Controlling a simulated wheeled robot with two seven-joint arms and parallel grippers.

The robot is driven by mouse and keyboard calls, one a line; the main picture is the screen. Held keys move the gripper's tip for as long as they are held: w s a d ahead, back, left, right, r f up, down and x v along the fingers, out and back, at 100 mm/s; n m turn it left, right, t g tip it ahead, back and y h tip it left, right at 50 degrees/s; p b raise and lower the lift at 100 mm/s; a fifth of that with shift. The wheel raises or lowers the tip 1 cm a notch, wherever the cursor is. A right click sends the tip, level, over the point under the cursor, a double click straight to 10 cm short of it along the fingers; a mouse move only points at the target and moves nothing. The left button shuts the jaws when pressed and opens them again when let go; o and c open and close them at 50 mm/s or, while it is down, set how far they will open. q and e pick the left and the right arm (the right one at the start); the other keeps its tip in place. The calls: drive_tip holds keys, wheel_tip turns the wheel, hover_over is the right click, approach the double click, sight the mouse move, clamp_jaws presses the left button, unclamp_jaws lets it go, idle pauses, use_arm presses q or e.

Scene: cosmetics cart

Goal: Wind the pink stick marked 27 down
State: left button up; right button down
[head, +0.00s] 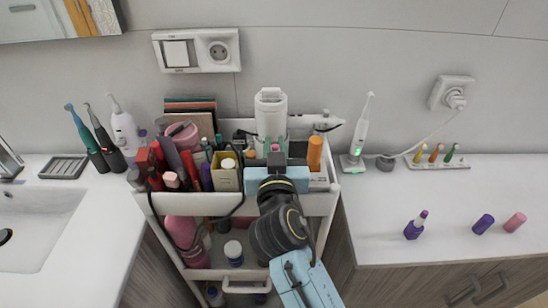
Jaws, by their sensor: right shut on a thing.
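My right gripper (276,154) reaches over the cart's top tray from the front, its light-blue body facing away from me. It is shut on a small stick whose pink tip (275,147) shows between the fingers. The stick's lower part is hidden by the gripper, and no number 27 can be read. How far the pink part stands out of its tube is hard to tell. A pink cap-like piece (514,222) lies on the right counter. My left gripper is not in view.
The white cart (319,204) is crowded with bottles, brushes and boxes, including an orange bottle (315,153) beside the gripper. On the right counter (385,192) stand a purple lipstick (416,225) and a purple cap (483,224) lies nearby. A sink (35,225) is at left.

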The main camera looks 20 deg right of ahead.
drive_tip(key=shift+d+h, duration=0.1)
drive_tip(key=shift+h, duration=0.3)
drive_tip(key=c, duration=1.6)
unclamp_jaws()
drive_tip(key=shift+c, duration=0.2)
wheel_tip(320, 180, up, 10)
drive_tip(key=p, duration=0.1)
drive_tip(key=shift+p, duration=0.3)
